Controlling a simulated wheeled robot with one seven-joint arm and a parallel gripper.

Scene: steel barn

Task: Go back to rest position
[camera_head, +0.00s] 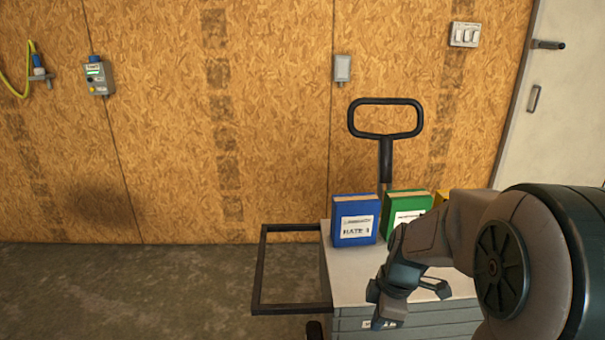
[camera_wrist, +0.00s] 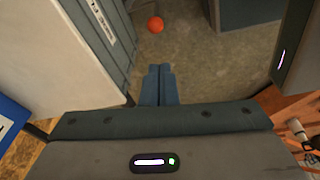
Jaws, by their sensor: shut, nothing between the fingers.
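My gripper (camera_head: 385,306) hangs in front of the grey cart in the head view, pointing down, with my arm reaching in from the right. In the wrist view my gripper (camera_wrist: 159,72) has its two fingers together with nothing between them. Below it lies the concrete floor. The gripper is apart from the boxes on the cart top.
The cart (camera_head: 345,283) carries a blue box (camera_head: 355,220), a green box (camera_head: 407,203) and a yellow one (camera_head: 441,197) partly hidden by my arm. A black handle (camera_head: 386,118) rises behind. An orange ball (camera_wrist: 155,25) lies on the floor. Floor at left is clear.

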